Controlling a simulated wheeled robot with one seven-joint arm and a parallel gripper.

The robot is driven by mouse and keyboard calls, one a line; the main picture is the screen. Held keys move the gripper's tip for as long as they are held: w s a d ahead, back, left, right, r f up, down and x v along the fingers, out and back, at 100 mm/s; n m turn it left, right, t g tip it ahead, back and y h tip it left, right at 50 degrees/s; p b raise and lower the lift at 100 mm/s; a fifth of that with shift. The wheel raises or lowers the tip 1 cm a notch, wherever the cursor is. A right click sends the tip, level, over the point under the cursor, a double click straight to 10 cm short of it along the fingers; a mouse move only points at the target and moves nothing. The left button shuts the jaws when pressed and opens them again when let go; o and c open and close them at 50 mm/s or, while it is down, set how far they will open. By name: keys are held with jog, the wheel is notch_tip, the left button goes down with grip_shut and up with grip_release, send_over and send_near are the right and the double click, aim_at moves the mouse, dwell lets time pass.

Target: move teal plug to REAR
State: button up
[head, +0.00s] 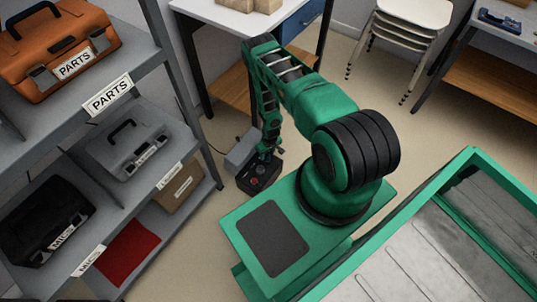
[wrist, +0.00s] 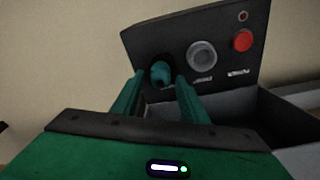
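The teal plug (wrist: 162,72) sits in the left socket of a dark panel (wrist: 222,72) in the wrist view. A round grey socket (wrist: 202,55) is to its right and looks empty. Labels under the sockets are too small to read, so I cannot tell which is REAR. My gripper (wrist: 160,77) is open, with one green finger on each side of the plug and apparent gaps between. In the head view my gripper (head: 266,152) is at the dark device (head: 258,177); the plug cannot be made out there.
The panel also has a red button (wrist: 243,40) and a small red-centred ring (wrist: 242,15). A grey shelf (head: 150,55) with cases stands at left in the head view. A white table (head: 225,20) is behind my arm. Floor shows at right of my arm.

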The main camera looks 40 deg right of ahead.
notch_tip(320, 180, up, 12)
jog(key=s, duration=0.1)
notch_tip(320, 180, up, 47)
jog(key=m+g+h, duration=0.1)
jog(key=m, duration=0.2)
send_over(269, 156)
jog(key=s+d, duration=0.2)
jog(key=d, duration=0.2)
jog(key=s+a+r+m, duration=0.1)
jog(key=s+a+r, duration=0.1)
jog(key=s+r, duration=0.75)
jog(key=s+a+r+m, duration=0.1)
jog(key=s+r, duration=0.3)
jog(key=s, duration=0.4)
jog(key=s+a+r+y, duration=0.1)
jog(key=s+a+r, duration=0.2)
jog(key=s, duration=0.5)
jog(key=shift+r+m, duration=0.4)
jog(key=shift+r, duration=0.35)
